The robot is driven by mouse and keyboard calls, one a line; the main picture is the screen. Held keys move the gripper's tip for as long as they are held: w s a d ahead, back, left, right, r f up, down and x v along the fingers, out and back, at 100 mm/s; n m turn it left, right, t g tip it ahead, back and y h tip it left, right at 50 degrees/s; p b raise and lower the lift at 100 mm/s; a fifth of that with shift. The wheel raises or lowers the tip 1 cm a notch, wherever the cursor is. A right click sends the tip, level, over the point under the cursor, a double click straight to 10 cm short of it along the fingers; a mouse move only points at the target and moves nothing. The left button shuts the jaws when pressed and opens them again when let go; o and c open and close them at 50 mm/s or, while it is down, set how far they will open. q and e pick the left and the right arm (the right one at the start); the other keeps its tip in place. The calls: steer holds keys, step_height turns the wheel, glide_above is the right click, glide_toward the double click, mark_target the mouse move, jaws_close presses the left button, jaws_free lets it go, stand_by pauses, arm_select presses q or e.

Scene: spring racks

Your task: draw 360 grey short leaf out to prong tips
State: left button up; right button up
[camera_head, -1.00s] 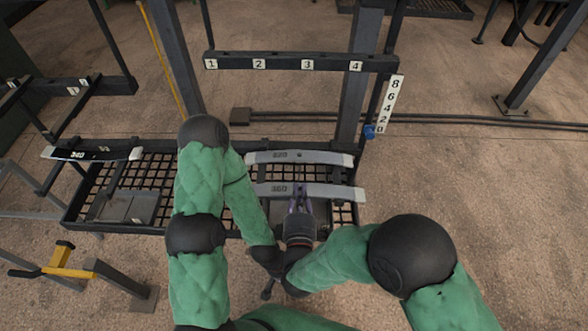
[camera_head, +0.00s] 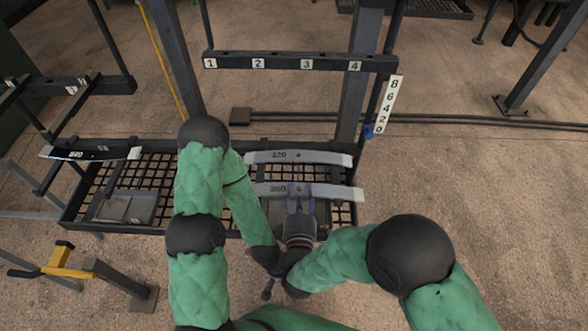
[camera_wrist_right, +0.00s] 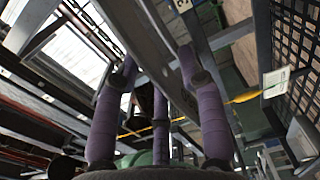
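A rail numbered 1 to 4 (camera_head: 280,63) crosses above the leaves, with a number strip (camera_head: 390,104) at its right. A dark leaf (camera_head: 75,153) lies on the left rack. A mesh deck (camera_head: 160,170) carries a grey tray (camera_head: 125,206). A yellow-handled tool (camera_head: 68,262) stands at lower left.

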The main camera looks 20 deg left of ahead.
steer(key=shift+f, duration=0.1)
steer(key=v, duration=1.2)
steer(key=w+d+f+m+g+h, duration=0.1)
steer(key=w+d+f+m+g, duration=0.4)
steer(key=f, duration=0.4)
steer(key=w+d+f+m+g+h, duration=0.2)
steer(key=d+f+m+g, duration=0.15)
steer(key=f+m, duration=0.4)
steer(key=s+d+f+m+g+y, duration=0.2)
steer(key=s+d+f+m+g, duration=0.6)
steer(key=s+d+f+m, duration=0.1)
step_height(320, 180, down, 3)
steer(key=shift+s+d+f+m, duration=0.3)
steer(key=shift+d+m, duration=0.4)
steer(key=shift+m, duration=0.35)
steer(key=shift+g, duration=0.25)
